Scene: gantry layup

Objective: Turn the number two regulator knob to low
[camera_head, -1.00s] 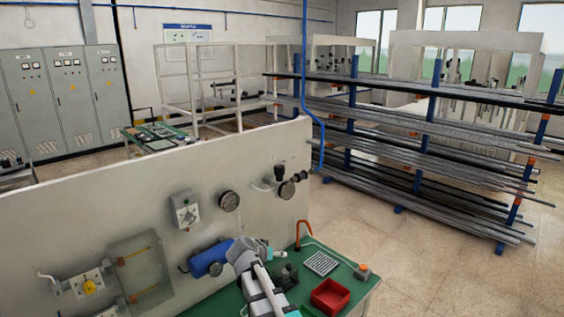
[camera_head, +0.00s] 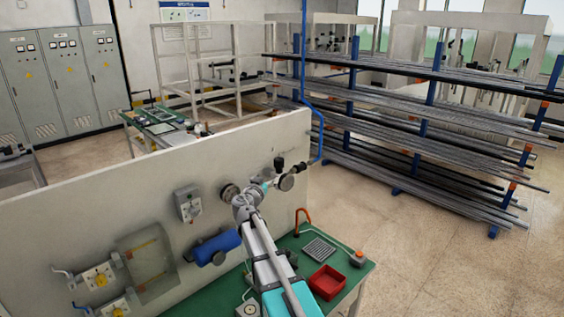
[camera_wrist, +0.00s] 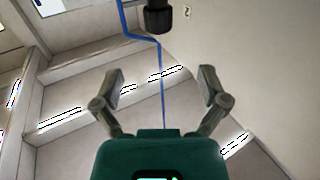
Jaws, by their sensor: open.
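A dark round knob (camera_wrist: 158,18) shows at the top edge of the wrist view, partly cut off. A small mark that looks like a 2 (camera_wrist: 187,12) is on the pale panel to its right. In the head view a black knob (camera_head: 278,163) stands above a round gauge (camera_head: 286,182) near the panel's right end; its setting cannot be read. My gripper (camera_wrist: 162,75) is open and empty, its fingers spread below the knob in the picture and apart from it. In the head view my arm's end covers part of the fittings there.
The pale panel (camera_head: 85,215) carries a switch box (camera_head: 188,204), a blue cylinder (camera_head: 213,248) and yellow-handled valves (camera_head: 100,280). A blue pipe (camera_head: 318,130) runs behind.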

